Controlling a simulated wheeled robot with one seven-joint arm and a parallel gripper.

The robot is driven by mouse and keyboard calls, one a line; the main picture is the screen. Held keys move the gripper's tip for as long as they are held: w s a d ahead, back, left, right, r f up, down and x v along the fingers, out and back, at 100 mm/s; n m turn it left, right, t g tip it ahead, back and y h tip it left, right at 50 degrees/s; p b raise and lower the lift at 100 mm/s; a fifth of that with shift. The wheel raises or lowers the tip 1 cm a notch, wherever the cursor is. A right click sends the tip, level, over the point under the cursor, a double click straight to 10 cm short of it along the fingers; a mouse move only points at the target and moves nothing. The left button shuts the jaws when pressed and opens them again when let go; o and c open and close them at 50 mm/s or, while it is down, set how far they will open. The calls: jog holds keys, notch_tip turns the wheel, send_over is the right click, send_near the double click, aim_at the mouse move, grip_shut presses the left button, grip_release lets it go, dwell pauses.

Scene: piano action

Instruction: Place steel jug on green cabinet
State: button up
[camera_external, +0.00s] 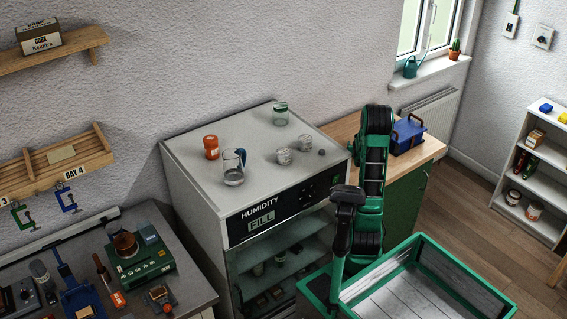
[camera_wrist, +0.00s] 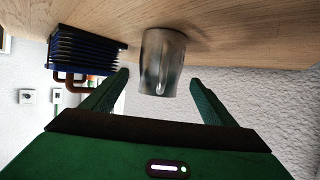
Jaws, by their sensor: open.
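The steel jug (camera_wrist: 162,62) is a grey metal vessel in the wrist view, which shows the scene upside down. Its base meets the wooden top (camera_wrist: 230,30), so it appears to stand upright there. My gripper (camera_wrist: 160,77) is open, with one finger on each side of the jug and visible gaps; whether the jug lies between the tips or just beyond them is unclear. The green cabinet (camera_external: 407,205) with its wooden top is right of centre in the external view. There my arm hides the jug and my gripper.
The white humidity cabinet (camera_external: 190,185) on the left bears a glass jug (camera_external: 233,175), an orange jar (camera_external: 211,147) and other small containers. A wall is behind.

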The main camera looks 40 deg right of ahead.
jog(key=shift+r, duration=1.6)
jog(key=shift+s, duration=0.1)
